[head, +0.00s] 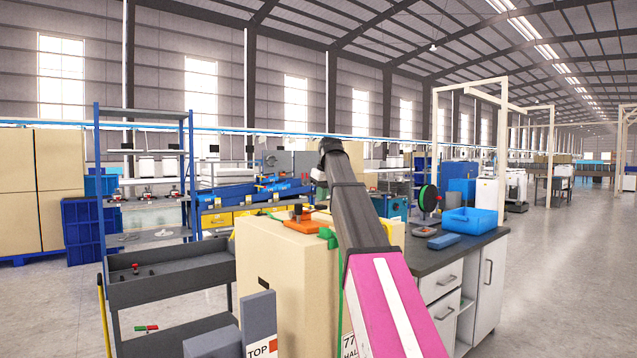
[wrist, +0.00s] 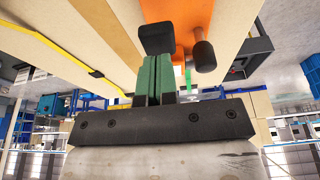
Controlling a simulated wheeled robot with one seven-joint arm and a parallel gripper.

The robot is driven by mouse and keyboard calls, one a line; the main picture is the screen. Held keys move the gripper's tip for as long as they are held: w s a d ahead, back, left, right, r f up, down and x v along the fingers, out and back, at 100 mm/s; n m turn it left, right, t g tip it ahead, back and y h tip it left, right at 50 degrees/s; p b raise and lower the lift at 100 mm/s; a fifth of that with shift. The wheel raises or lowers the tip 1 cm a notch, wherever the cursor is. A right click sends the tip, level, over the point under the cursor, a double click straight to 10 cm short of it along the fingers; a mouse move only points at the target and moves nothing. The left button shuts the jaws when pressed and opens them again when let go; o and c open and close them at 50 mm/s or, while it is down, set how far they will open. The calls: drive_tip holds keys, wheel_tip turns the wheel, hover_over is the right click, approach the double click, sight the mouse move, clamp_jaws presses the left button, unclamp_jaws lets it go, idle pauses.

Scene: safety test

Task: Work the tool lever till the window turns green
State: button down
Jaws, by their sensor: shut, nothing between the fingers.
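The orange tool (head: 303,226) lies on top of a large cardboard box in the head view, with a dark upright part on it. In the wrist view its orange surface (wrist: 190,20) fills the upper middle. A dark round-ended handle (wrist: 204,55), which looks like the lever, stands out from it. My gripper (wrist: 155,62) is shut and empty, its green fingers together beside the handle and apart from it in the picture. A black block (wrist: 157,38) shows at the fingertips; I cannot tell whether they touch. My gripper (head: 328,237) is right of the tool in the head view. No window is discernible.
The cardboard box (head: 285,275) stands between a dark shelved cart (head: 170,278) and a grey-topped cabinet (head: 440,255). The cabinet carries a blue bin (head: 470,220) and a green round object (head: 428,198). Open floor lies to the right.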

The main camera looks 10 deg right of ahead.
drive_tip(key=shift+f, duration=0.6)
